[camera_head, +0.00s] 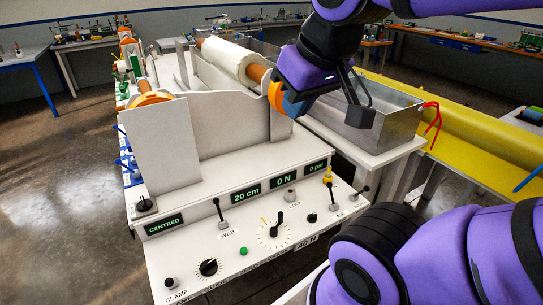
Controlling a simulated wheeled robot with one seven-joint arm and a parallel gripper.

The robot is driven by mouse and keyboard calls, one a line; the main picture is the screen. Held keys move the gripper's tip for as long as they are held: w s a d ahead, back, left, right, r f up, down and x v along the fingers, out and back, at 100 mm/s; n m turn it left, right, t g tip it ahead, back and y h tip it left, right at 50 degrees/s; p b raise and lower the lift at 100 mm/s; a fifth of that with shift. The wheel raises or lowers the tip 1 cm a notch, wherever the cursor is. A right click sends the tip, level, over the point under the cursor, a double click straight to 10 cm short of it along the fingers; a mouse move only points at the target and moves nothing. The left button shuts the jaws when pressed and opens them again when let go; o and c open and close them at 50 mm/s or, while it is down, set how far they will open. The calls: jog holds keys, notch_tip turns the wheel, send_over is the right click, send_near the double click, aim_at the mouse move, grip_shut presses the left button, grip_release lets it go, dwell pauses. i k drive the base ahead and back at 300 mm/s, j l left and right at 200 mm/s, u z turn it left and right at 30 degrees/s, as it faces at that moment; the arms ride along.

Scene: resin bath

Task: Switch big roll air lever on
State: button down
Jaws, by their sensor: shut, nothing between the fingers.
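The control panel (205,245) slopes toward me at the front of the machine. A black lever (331,196) stands near a label that seems to read AIR, at the panel's right. A similar black lever (361,193) stands just right of it. The labels are too small to tell surely which lever is the big roll air lever. The pressure display (315,168) seems to read 0 psi. The big white roll (228,58) lies on an orange core behind the panel. My gripper (358,112) is shut and empty, above and behind these levers, apart from them.
A WEB lever (220,212), a dial (274,228), a green button (243,251) and black knobs share the panel. A metal bath (385,115) and a yellow roll (480,125) lie to the right. An upright plate (162,150) stands left.

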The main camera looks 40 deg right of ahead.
aim_at(329, 185)
jog(key=z, duration=1.25)
